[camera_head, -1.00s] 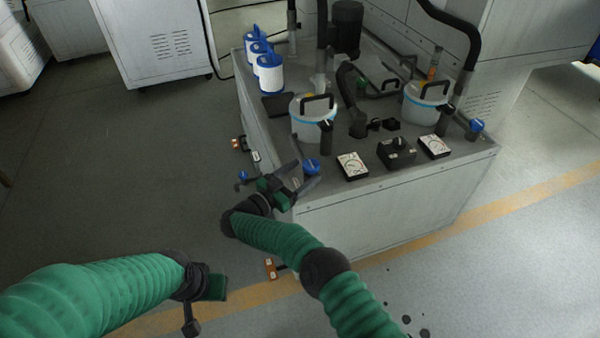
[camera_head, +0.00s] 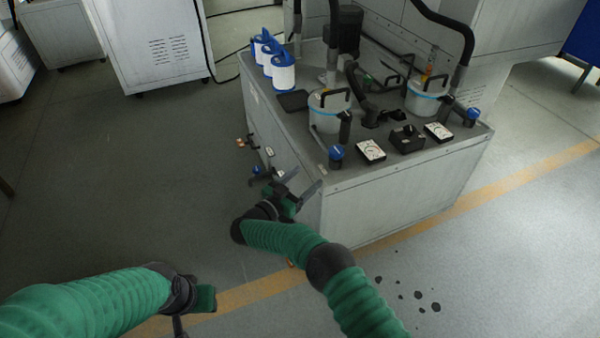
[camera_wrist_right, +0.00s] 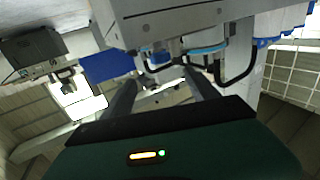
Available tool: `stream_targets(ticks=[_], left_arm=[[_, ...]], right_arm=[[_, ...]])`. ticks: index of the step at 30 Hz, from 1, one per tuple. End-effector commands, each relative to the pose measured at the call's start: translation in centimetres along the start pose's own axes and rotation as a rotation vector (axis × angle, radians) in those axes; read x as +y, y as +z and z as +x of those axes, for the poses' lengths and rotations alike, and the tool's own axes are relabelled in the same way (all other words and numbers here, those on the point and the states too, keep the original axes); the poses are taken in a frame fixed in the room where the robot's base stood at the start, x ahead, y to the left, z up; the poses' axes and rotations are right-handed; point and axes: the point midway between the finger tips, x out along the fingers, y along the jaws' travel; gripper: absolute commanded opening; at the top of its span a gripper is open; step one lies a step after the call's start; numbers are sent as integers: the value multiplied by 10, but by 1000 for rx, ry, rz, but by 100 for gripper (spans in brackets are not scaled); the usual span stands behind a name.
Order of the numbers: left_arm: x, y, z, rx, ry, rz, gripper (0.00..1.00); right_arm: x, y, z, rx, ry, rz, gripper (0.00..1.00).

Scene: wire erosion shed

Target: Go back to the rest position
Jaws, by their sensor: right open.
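My right gripper (camera_head: 300,190) is open and empty in the head view. It is at the near left corner of the grey machine cabinet (camera_head: 392,205), in front of its side; whether it touches cannot be told. In the right wrist view its two fingers (camera_wrist_right: 160,92) stand apart with nothing held between them. My left arm comes in from the lower left, and its end (camera_head: 195,300) is low over the floor; its jaws cannot be made out.
The cabinet top carries two clear canisters (camera_head: 330,112), white and blue filter cartridges (camera_head: 283,75), gauges (camera_head: 371,151) and blue-knobbed valves (camera_head: 336,153). The floor at left (camera_head: 120,180) is clear. Dark spots (camera_head: 418,296) mark the floor at right.

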Motion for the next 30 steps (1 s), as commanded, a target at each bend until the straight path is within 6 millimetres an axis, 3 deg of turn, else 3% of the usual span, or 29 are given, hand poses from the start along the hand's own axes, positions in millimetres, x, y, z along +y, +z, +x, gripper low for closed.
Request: stream_targets(ticks=[5, 8, 13, 16, 17, 19, 21, 24, 27, 30], left_arm=[[0, 0, 0, 0, 0, 0, 36], [0, 0, 0, 0, 0, 0, 36], [0, 0, 0, 0, 0, -1, 36], [0, 0, 0, 0, 0, 0, 36], [0, 0, 0, 0, 0, 0, 36], [0, 0, 0, 0, 0, 0, 36], [0, 0, 0, 0, 0, 0, 36], [0, 0, 0, 0, 0, 0, 36], [0, 0, 0, 0, 0, 0, 36], [0, 0, 0, 0, 0, 0, 36]], right_arm=[[-5, -3, -3, 5, -10, 1, 69], [-25, -22, -3, 14, -105, 26, 69], [-97, -97, -21, -5, -580, 58, 69], [-95, -112, -42, -116, -844, -31, 69], [-84, -110, -48, -167, -901, -72, 69], [-40, -96, -58, -317, -985, -182, 69], [22, -75, -66, -490, -1003, -287, 69], [106, -50, -80, -700, -961, -387, 69], [177, -34, -95, -868, -895, -445, 69], [236, -22, -112, -1002, -825, -481, 69]])
